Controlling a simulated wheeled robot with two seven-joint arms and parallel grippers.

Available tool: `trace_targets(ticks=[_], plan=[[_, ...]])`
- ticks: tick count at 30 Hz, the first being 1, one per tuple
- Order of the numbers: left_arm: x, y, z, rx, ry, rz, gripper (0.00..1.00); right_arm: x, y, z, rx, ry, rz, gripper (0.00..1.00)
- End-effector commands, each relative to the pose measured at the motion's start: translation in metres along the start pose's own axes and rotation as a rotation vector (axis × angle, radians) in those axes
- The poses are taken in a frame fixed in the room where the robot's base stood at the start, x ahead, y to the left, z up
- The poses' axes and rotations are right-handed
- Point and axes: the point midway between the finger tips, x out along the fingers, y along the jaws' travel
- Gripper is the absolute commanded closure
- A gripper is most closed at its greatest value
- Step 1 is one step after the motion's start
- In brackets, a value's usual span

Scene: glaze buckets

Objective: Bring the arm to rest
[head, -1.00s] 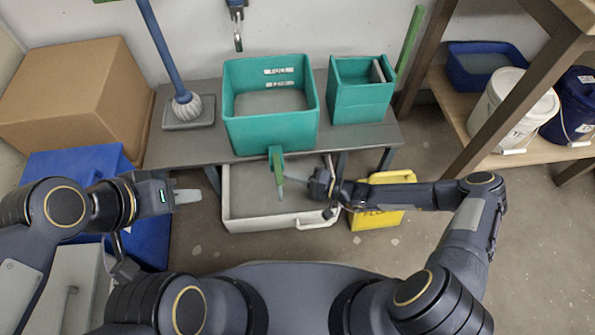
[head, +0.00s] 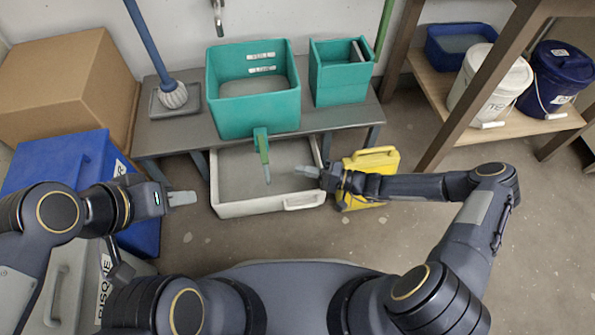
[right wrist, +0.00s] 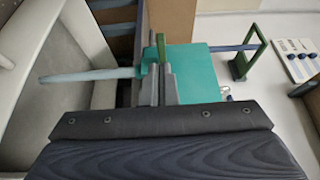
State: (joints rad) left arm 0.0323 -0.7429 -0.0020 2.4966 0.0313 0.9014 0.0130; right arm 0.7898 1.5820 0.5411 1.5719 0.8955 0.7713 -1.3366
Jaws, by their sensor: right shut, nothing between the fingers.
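My right arm reaches in from the right, and its right gripper (head: 307,172) is shut and empty, over the grey catch tray (head: 232,209). Its fingers also show in the right wrist view (right wrist: 168,85), in front of the teal bucket (right wrist: 205,60). In the head view the teal bucket (head: 225,118) stands on the bench, with a green handle at its spout (head: 262,139). A pale rod or stream (head: 267,175) hangs below the spout, left of and apart from the gripper. My left gripper (head: 182,198) is left of the tray; its finger gap is not clear.
A smaller teal bucket (head: 338,88) shares the grey bench (head: 175,136). A yellow container (head: 365,163) stands behind my right forearm. Blue (head: 60,165) and cardboard (head: 65,85) boxes are at left. Shelves with pails (head: 492,88) are at right. Floor at lower right is clear.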

Motion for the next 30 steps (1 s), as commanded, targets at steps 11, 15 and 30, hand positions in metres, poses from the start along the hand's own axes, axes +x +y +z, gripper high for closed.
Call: trace_targets(ticks=[11,15,30], plan=[[0.001,0.000,0.000,0.000,0.000,0.000,0.64,-0.004,-0.002,-0.002,-0.004,-0.008,0.005,1.00],[0.001,0.000,0.000,0.000,0.000,0.000,0.64,-0.014,-0.021,-0.003,-0.040,-0.070,0.057,1.00],[0.001,0.000,0.000,0.000,0.000,0.000,0.64,-0.108,-0.174,0.032,-0.242,-0.353,0.626,1.00]])
